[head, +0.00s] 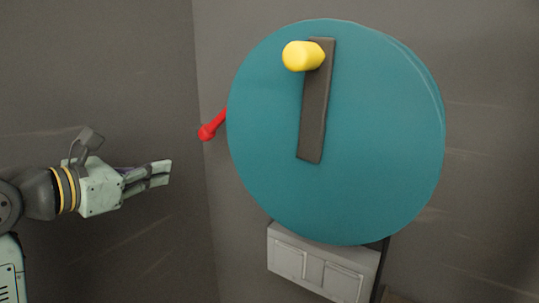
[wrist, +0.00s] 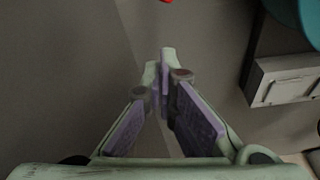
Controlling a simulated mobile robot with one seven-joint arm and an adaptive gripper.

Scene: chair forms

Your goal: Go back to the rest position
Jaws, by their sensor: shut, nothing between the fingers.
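My gripper (head: 168,172) is at the left in the head view, pointing right, with its fingers together and nothing held. In the wrist view the fingertips (wrist: 162,62) meet near the middle, in front of the grey wall. A large teal disc (head: 385,140) stands to the right of my gripper, apart from it. A dark bar (head: 314,125) lies on the disc's face, with a yellow knob (head: 302,56) at its upper end. A red lever (head: 208,131) sticks out behind the disc's left edge, above and right of my fingertips, not touching them.
A grey box with two panels (head: 318,265) is below the disc; it also shows at the right of the wrist view (wrist: 285,80). Grey walls (head: 100,60) meet in a corner behind my gripper. The space around my gripper is clear.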

